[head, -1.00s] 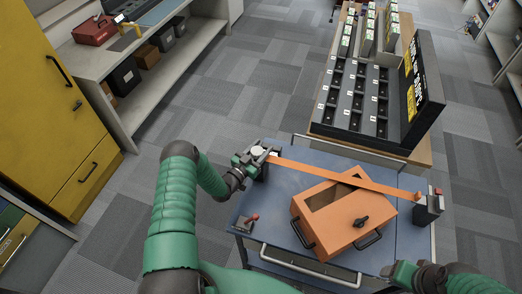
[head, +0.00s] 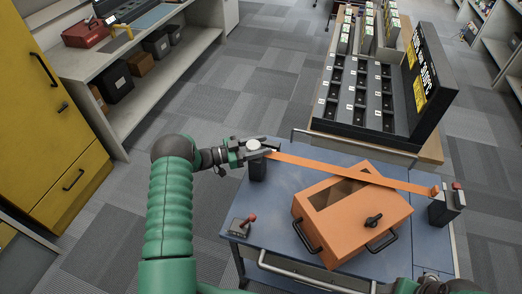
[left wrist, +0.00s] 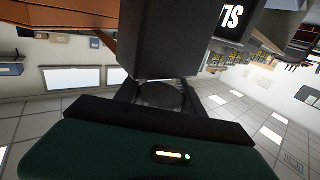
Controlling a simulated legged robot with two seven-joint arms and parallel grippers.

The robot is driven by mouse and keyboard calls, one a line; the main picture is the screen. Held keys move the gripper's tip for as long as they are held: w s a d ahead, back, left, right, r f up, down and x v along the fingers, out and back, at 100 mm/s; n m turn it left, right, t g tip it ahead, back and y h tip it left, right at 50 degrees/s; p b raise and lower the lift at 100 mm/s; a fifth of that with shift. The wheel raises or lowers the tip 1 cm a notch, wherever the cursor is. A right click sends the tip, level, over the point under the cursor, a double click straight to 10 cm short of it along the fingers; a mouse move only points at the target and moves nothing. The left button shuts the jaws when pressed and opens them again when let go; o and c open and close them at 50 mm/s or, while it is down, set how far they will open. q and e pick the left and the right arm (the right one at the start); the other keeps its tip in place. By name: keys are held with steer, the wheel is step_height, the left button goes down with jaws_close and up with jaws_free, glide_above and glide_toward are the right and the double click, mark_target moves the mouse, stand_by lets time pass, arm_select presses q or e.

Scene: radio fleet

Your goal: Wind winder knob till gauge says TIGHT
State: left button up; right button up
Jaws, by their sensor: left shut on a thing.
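An orange strap (head: 350,174) runs taut-looking from a dark left post (head: 257,169) to a dark right post (head: 446,208), over an orange box. My left gripper (head: 259,147) is shut at the top of the left post, on what appears to be the winder knob. Its jaws largely hide the knob. In the left wrist view the fingers (left wrist: 158,96) meet a round dark part below a dark block. My right gripper (head: 432,286) barely shows at the bottom edge.
The orange box (head: 352,217) with a black knob and handles stands on the blue cart top (head: 285,200). A small device with a red lever (head: 243,223) sits at the cart's front left. A display rack (head: 365,95) stands behind the cart. Floor at left is open.

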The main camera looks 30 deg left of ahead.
arm_select(q)
steer(key=shift+w+a+r, duration=0.1)
steer(key=shift+r, duration=0.1)
stand_by(0.3)
steer(key=o, duration=1.1)
steer(key=shift+o, duration=1.2)
steer(key=shift+f, duration=0.1)
steer(key=shift+a+f, duration=0.1)
steer(key=b+v, duration=0.3)
steer(key=v, duration=1.4)
steer(key=shift+w, duration=0.1)
